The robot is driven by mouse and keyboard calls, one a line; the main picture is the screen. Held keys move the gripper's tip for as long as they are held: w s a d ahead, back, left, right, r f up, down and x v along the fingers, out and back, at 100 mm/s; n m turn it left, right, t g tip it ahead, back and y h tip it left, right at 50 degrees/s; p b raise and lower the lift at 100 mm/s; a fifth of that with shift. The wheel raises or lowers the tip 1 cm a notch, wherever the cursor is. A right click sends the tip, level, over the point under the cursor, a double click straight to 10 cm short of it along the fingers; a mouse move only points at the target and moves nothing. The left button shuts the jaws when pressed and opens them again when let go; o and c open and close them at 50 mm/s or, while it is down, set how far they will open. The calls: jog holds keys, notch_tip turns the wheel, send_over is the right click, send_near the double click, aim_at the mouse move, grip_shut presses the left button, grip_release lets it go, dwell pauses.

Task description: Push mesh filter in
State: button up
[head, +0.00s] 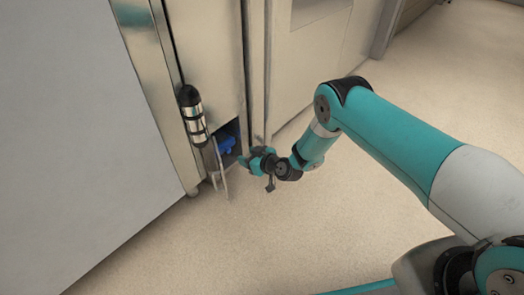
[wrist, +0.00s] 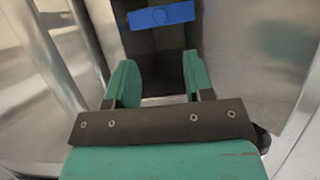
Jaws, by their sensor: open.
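A blue part, which I take to be the mesh filter (head: 226,144), sits in a dark low opening in the steel oven front. In the wrist view the filter (wrist: 161,15) shows as a blue bar with a round mark, slightly tilted, across the dark recess. My gripper (head: 250,161) is just outside the opening, to the right of and below the blue part. In the wrist view my gripper (wrist: 160,60) has its two teal fingers apart, pointing toward the recess, with nothing between them. The fingertips appear short of the blue bar. The filter's depth inside is hidden.
An open pale flap (head: 221,172) hangs at the left of the opening. A black-and-silver cylinder (head: 193,117) is mounted on the steel front above it. Tall steel panels stand on both sides. The beige floor (head: 250,245) in front is clear.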

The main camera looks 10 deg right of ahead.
jog(key=p+v, duration=0.3)
jog(key=v, duration=0.4)
jog(key=shift+w, duration=0.1)
jog(key=w+a+r+n+g+y+p, duration=0.1)
jog(key=a+r, duration=0.1)
jog(key=r, duration=0.6)
jog(key=w+a+r+g+p, duration=0.1)
jog(key=a+r+g+p, duration=0.1)
jog(key=r, duration=0.6)
jog(key=s+r+n+g+p, duration=0.15)
jog(key=s+r, duration=0.25)
jog(key=r, duration=0.6)
jog(key=s+r+m+g+p, duration=0.1)
jog(key=s+r+g, duration=0.15)
jog(key=r, duration=0.65)
jog(key=s+d+r+m+g+h+p, duration=0.1)
jog(key=s+d+r+h+p, duration=0.15)
jog(key=s+r, duration=0.5)
jog(key=s+d+r+m+g+h+p, duration=0.1)
jog(key=s+d+r, duration=0.35)
jog(key=s, duration=0.65)
jog(key=s+d+r+g+h+p, duration=0.1)
jog(key=s+d+r+h+p, duration=0.15)
jog(key=s+r, duration=0.55)
notch_tip(320, 180, up, 37)
jog(key=s+p, duration=0.1)
jog(key=p, duration=3.6)
jog(key=shift+d, duration=0.3)
